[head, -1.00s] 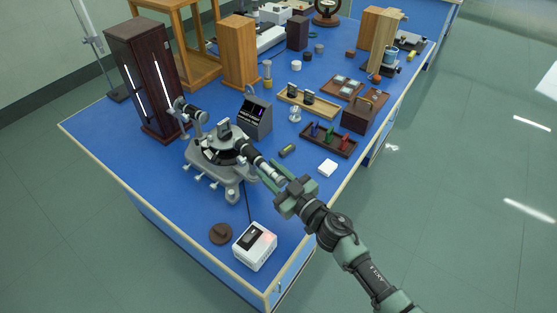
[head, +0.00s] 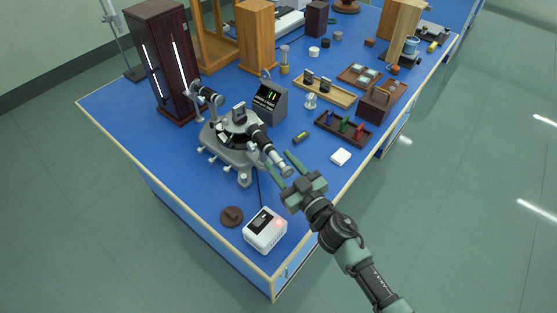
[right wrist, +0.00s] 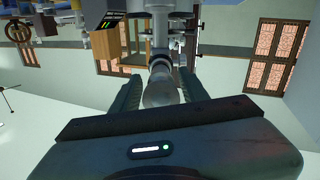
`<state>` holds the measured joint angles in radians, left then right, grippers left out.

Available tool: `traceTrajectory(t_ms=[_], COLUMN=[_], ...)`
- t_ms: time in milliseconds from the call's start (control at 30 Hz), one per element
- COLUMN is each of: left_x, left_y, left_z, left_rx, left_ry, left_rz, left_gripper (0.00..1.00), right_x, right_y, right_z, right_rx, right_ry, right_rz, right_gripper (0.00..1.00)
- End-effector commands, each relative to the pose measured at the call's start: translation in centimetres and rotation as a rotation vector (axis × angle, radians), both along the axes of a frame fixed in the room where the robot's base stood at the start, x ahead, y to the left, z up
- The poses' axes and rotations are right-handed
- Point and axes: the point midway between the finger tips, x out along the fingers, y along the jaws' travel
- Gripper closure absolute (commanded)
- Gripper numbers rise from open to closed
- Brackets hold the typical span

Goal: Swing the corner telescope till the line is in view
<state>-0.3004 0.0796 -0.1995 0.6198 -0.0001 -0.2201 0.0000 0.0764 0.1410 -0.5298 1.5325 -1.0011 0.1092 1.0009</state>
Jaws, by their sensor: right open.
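The grey spectrometer (head: 222,143) stands on the blue bench. Its telescope (head: 262,138) is a black and silver tube slanting down right towards the front edge. My right gripper (head: 279,160) is open at the telescope's eyepiece end. In the right wrist view the telescope end (right wrist: 161,88) lies between the two spread fingers, with a gap on each side. The small grey display box (head: 272,113) behind the telescope has a dark screen with bright green and yellowish upright lines; the screen also shows in the right wrist view (right wrist: 104,27). My left gripper is not in view.
A white box (head: 265,232) with a red light and a brown disc (head: 231,216) sit near the front corner. A dark tray (head: 343,130) with coloured pieces, a small white block (head: 341,157) and a brass cylinder (head: 301,137) lie right of the telescope. A dark cabinet (head: 160,65) stands behind left.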

Motion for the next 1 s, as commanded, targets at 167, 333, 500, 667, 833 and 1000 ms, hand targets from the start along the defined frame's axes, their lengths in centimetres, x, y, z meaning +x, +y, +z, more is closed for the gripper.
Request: traceTrajectory(t_ms=[167,333,500,667,833,1000], left_x=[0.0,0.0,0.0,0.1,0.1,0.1], left_y=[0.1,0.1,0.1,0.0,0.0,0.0], left_z=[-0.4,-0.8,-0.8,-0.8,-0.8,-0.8], left_rx=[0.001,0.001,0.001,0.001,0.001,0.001], left_ry=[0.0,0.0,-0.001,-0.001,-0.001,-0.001], left_rz=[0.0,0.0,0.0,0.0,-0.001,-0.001], left_gripper=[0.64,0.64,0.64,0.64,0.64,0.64], right_x=[-2.8,-4.6,-5.3,-5.3,-5.2,-5.2], right_y=[-1.9,-3.2,-3.6,-3.7,-3.6,-3.6], right_z=[-0.2,-0.2,-0.1,0.0,0.0,0.0], right_rx=[0.0,0.0,0.001,0.002,0.002,0.002], right_ry=[0.002,0.002,0.002,0.001,0.001,0.001], right_rz=[0.001,0.001,0.001,0.001,0.001,0.001], right_gripper=[0.56,0.56,0.56,0.56,0.56,0.56])
